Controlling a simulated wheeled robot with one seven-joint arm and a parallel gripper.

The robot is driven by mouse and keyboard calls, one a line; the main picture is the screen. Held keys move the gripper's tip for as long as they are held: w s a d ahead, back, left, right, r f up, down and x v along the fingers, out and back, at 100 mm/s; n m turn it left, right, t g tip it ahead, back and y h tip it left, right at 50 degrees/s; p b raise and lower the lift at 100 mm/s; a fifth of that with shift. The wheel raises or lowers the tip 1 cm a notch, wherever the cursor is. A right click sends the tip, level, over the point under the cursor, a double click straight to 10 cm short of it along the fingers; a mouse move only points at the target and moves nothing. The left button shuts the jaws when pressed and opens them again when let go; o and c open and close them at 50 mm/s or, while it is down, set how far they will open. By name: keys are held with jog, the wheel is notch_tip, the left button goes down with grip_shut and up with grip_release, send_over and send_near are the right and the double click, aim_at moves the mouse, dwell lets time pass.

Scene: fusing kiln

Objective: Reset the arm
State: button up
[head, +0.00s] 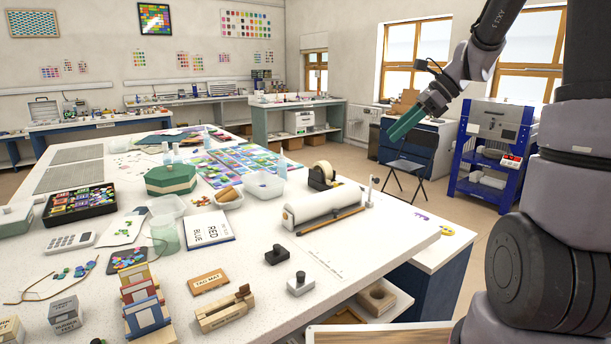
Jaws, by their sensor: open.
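My arm comes in from the right edge and reaches up and over to the left. My gripper (405,124) hangs in the air to the right of and above the white worktable (345,252), with its green fingers pointing down and left. It appears in front of a dark cabinet and a folding chair in the background. The fingers are open, seen nearly edge-on so the gap between them is hard to make out. I see nothing held in them. The gripper looks clear of everything around it.
The worktable holds a white paper roll (323,206), a tape dispenser (321,176), a green octagonal box (171,179), a book (208,230) and several small wooden items. A folding chair (407,170) and a blue rack (491,152) stand beyond. Open floor lies between table and rack.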

jog(key=s+d+r+n+t+h, duration=0.1)
jog(key=s+r+n+t+h, duration=0.1)
jog(key=s+n, duration=0.5)
jog(key=s+d+r+n+t+h, duration=0.1)
jog(key=s+r+n+t+h, duration=0.2)
jog(key=s+n, duration=0.5)
jog(key=s+r+h, duration=0.1)
jog(key=s, duration=0.3)
jog(key=shift+s+r+n+t, duration=0.2)
jog(key=shift+r+n+t, duration=0.1)
jog(key=shift+r, duration=0.1)
